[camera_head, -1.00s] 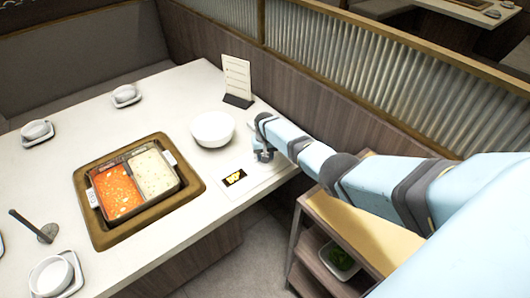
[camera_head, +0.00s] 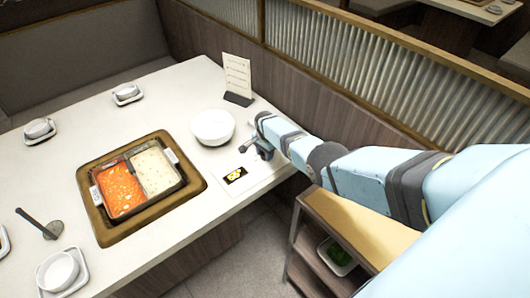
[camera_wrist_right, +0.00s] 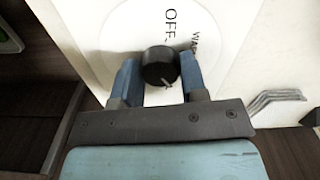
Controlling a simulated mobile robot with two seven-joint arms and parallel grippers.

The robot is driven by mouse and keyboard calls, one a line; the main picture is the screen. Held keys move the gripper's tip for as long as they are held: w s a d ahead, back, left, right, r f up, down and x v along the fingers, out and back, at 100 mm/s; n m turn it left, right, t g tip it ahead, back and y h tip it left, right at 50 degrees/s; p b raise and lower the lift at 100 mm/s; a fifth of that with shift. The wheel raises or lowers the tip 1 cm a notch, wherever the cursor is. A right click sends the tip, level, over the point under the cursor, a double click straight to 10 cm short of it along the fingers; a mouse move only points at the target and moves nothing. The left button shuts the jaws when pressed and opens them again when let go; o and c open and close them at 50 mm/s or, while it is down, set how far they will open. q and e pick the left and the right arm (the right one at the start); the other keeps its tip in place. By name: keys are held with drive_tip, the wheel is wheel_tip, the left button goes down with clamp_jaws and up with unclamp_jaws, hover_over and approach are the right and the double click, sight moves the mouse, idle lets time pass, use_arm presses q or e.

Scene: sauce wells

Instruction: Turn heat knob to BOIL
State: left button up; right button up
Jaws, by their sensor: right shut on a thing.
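The heat knob (camera_wrist_right: 160,66) is a black round knob on a white dial plate, seen in the right wrist view. The plate has the words OFF and the start of another word, "WA"; BOIL does not show. A small light mark on the knob's edge points toward the lower right of that view. My right gripper (camera_wrist_right: 159,76) has a finger on each side of the knob and is shut on it. In the head view my right gripper (camera_head: 262,150) is at the table's right edge, and it hides the knob. My left gripper is not in view.
A two-part hot pot (camera_head: 183,190) is sunk in the table (camera_head: 150,100). A shelf cart (camera_head: 372,232) stands below my arm.

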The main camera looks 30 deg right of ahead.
drive_tip(key=shift+m, duration=1.5)
drive_tip(key=o, duration=0.9)
drive_tip(key=shift+r, duration=0.15)
